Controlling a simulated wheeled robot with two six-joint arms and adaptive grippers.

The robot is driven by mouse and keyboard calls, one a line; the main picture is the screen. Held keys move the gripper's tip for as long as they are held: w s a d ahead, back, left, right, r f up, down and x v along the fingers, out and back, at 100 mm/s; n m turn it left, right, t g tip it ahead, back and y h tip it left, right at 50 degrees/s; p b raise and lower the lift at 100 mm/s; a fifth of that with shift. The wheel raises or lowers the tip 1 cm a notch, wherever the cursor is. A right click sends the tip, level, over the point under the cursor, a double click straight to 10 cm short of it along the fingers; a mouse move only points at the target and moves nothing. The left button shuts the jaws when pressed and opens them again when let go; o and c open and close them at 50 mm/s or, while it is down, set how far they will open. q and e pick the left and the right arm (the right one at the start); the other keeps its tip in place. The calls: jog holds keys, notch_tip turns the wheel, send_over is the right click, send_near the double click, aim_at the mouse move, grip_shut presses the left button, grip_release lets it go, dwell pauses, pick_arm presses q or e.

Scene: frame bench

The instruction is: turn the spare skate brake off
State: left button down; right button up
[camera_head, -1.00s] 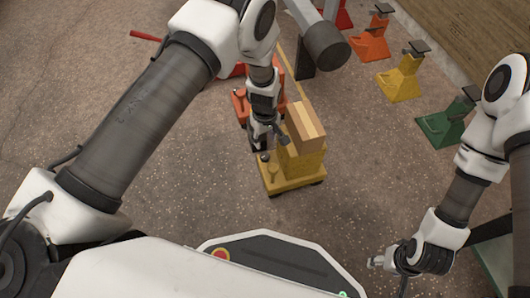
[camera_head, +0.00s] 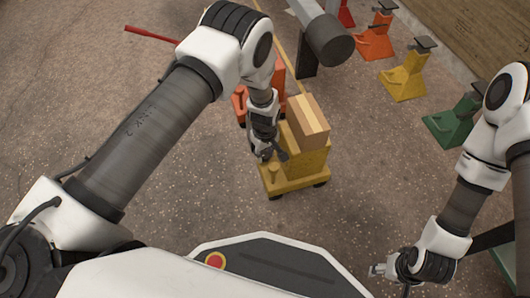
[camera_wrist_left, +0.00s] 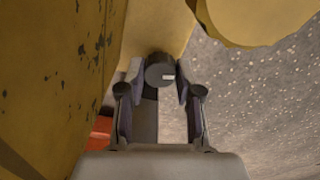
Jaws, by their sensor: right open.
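The yellow skate (camera_head: 293,184) stands on the floor in the middle of the head view, with a wooden block on its raised part. A dark round knob (camera_wrist_left: 160,70) with a short white mark shows in the left wrist view, between my left gripper's (camera_wrist_left: 160,88) fingertips. The fingers stand close on both sides of it; whether they press on it I cannot tell. In the head view my left gripper (camera_head: 268,154) is low at the skate's left side and hides the knob. My right gripper (camera_head: 377,270) is open and empty at the lower right.
An orange skate (camera_head: 241,104) stands just behind the yellow one. Orange, yellow and green stands (camera_head: 403,80) line the right side. A red bar (camera_head: 150,33) lies at the upper left. Floor to the left is clear.

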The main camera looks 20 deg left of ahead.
aim_at(265, 155)
pick_arm(q)
jog(key=shift+r+m+p, duration=0.25)
jog(key=shift+m+p, duration=0.85)
jog(key=shift+p, duration=0.1)
jog(key=shift+f+m, duration=0.15)
jog(key=shift+m, duration=0.15)
jog(key=shift+f, duration=0.15)
jog(key=c, duration=1.1)
grip_release()
jog(key=shift+o, duration=0.2)
notch_tip(265, 155, up, 12)
